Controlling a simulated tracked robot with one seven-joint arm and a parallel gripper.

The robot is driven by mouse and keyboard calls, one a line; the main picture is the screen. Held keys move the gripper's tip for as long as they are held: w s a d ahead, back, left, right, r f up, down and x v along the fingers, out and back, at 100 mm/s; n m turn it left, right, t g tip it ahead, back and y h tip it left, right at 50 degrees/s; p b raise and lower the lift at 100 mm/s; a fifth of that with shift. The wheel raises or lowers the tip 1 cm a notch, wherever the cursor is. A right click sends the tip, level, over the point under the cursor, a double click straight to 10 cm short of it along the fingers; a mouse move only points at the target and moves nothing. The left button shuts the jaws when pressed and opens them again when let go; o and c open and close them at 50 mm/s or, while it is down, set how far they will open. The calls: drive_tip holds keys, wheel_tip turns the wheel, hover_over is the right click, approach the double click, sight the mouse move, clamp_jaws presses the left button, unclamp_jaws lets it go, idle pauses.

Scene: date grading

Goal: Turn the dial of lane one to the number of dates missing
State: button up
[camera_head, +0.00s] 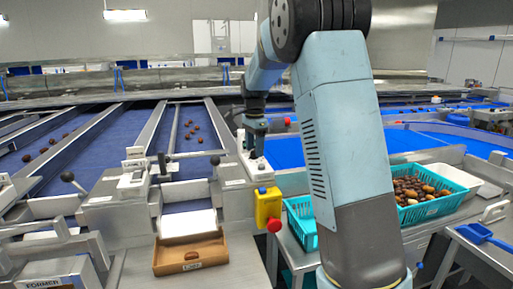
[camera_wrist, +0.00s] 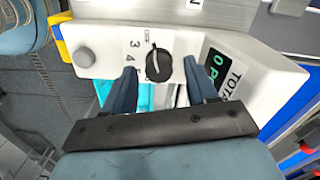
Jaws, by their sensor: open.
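The black round dial (camera_wrist: 158,63) with a pale pointer line sits on a white control box (camera_wrist: 268,75). In the head view my gripper (camera_head: 254,133) points down over the box beside the right-hand lane. Dates (camera_head: 190,126) lie scattered on the blue belt of that lane (camera_head: 203,150). A wooden tray (camera_head: 222,264) at its end holds a dark date (camera_head: 191,256).
A grey button (camera_wrist: 86,57) and a partly visible TOTAL display (camera_wrist: 222,72) flank the dial. A yellow box (camera_head: 267,207) with a red stop button (camera_head: 274,225) hangs below. Teal crates stand right, one full of dates (camera_head: 420,189). Black-knobbed levers (camera_head: 215,160) stand nearby.

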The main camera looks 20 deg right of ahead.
drive_tip(key=shift+f, duration=0.1)
drive_tip(key=c, duration=1.1)
drive_tip(key=shift+o, duration=0.2)
drive_tip(key=shift+d, duration=0.15)
